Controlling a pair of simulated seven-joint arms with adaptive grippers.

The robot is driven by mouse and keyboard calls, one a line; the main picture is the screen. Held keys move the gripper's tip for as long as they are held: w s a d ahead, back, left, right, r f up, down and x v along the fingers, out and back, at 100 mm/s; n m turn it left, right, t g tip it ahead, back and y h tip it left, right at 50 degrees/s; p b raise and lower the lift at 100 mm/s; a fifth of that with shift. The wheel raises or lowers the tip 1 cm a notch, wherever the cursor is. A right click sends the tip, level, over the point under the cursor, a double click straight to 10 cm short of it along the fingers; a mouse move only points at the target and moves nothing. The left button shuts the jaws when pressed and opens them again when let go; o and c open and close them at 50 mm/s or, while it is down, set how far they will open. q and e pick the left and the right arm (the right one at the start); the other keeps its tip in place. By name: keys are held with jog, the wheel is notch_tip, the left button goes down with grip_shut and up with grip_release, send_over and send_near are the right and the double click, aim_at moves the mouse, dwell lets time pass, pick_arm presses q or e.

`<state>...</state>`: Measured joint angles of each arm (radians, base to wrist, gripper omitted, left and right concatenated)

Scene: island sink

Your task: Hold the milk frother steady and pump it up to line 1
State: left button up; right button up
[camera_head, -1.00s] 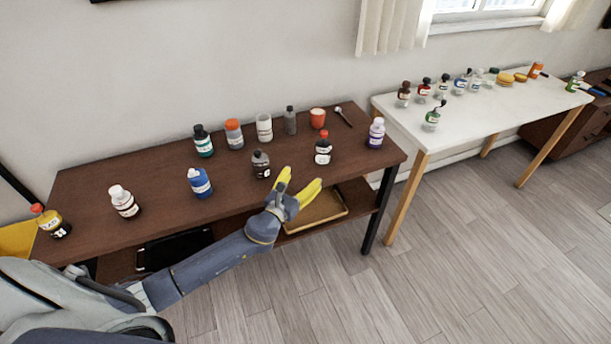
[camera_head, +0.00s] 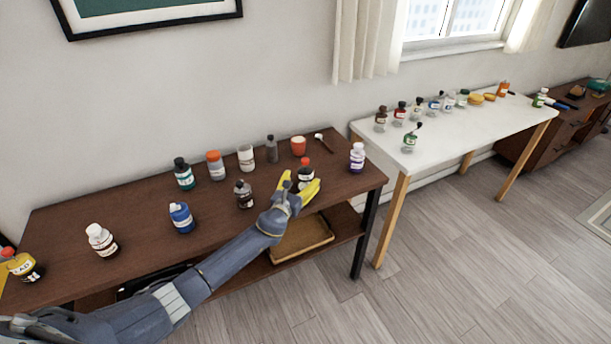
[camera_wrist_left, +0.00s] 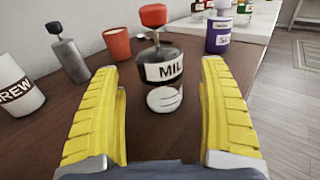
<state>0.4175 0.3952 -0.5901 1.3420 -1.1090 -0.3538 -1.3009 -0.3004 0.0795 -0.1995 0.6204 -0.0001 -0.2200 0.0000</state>
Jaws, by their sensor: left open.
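The milk frother (camera_head: 305,174) stands upright near the front right of the dark brown table (camera_head: 120,198). My left gripper (camera_head: 301,182) is open, with yellow fingers pointing at the frother. In the left wrist view its fingers (camera_wrist_left: 159,68) lie on either side of the frother, with a gap on both sides. The frother appears just ahead of or between the fingertips. Line marks are not legible. My right gripper is out of view.
A red cup (camera_head: 298,146), grey bottle (camera_head: 271,149) and white cup (camera_head: 246,157) stand behind. A dark bottle (camera_head: 243,194) is left. A white table (camera_head: 470,125) with bottles stands at right.

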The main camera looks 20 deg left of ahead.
pick_arm(q)
jog(key=shift+w+d, duration=0.15)
jog(key=shift+w, duration=0.8)
jog(key=shift+w+d, duration=0.1)
jog(key=shift+w, duration=0.8)
jog(key=c, duration=1.4)
